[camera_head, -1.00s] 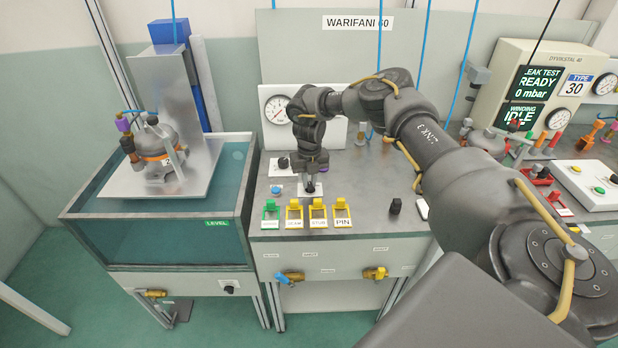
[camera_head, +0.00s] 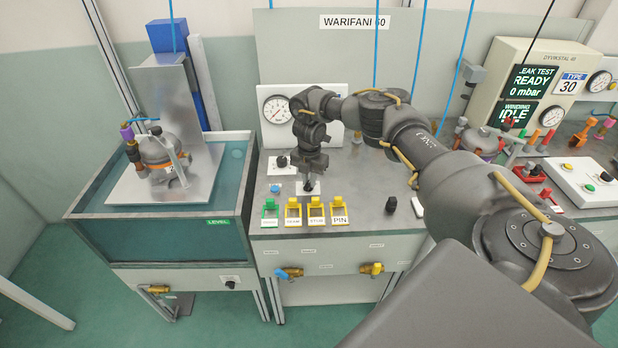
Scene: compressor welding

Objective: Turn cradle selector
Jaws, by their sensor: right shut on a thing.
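My right gripper (camera_head: 311,178) points straight down over the grey workbench and is shut on a small dark selector knob (camera_head: 309,189). My left gripper is not in view.
Green and yellow flip covers (camera_head: 315,212) line the bench front, with a blue button (camera_head: 275,188) behind them. A gauge panel (camera_head: 330,112) stands at the back. A water tank (camera_head: 160,235) with a compressor (camera_head: 160,152) on a metal cradle (camera_head: 118,190) is at left.

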